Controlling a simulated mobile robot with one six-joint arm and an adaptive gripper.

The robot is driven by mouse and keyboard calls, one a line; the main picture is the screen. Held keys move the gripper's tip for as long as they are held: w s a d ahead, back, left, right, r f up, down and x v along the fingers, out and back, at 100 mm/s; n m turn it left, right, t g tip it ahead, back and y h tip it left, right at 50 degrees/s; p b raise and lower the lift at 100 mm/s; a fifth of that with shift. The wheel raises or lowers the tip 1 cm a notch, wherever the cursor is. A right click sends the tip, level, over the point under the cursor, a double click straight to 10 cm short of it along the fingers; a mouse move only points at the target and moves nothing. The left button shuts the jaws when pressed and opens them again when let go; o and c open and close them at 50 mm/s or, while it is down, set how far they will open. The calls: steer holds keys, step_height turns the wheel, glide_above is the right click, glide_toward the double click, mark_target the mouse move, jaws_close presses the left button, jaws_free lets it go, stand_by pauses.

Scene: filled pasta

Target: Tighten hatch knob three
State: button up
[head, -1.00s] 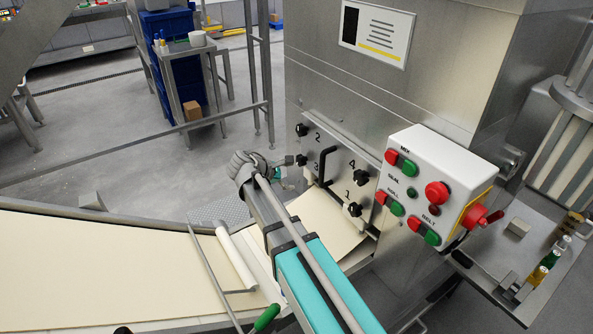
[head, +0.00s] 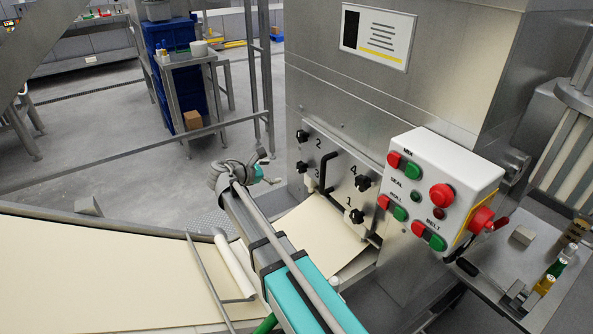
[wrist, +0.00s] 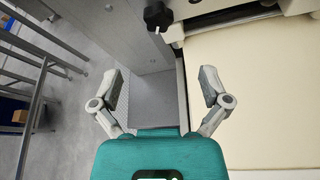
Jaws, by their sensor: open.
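Hatch knob three (head: 302,167) is a black lobed knob at the lower left of the steel hatch plate (head: 335,180) in the head view. Its number is partly visible beside it. My gripper (head: 268,168) is to the left of this knob, apart from it. In the wrist view, my gripper (wrist: 159,74) has its two fingers spread wide with nothing between them. A black knob (wrist: 157,16) shows beyond the fingertips at the top there; its number is not visible in that view.
Knob two (head: 301,136), knob four (head: 363,183) and knob one (head: 357,216) share the plate, with a black handle (head: 325,172) between them. A pale dough sheet (head: 310,235) lies below the hatch. A white control box (head: 440,190) juts out at right. Open floor lies left.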

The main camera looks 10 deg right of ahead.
mark_target(299, 168)
steer(key=b+x, duration=0.4)
steer(key=x, duration=0.9)
steer(key=shift+f, duration=0.15)
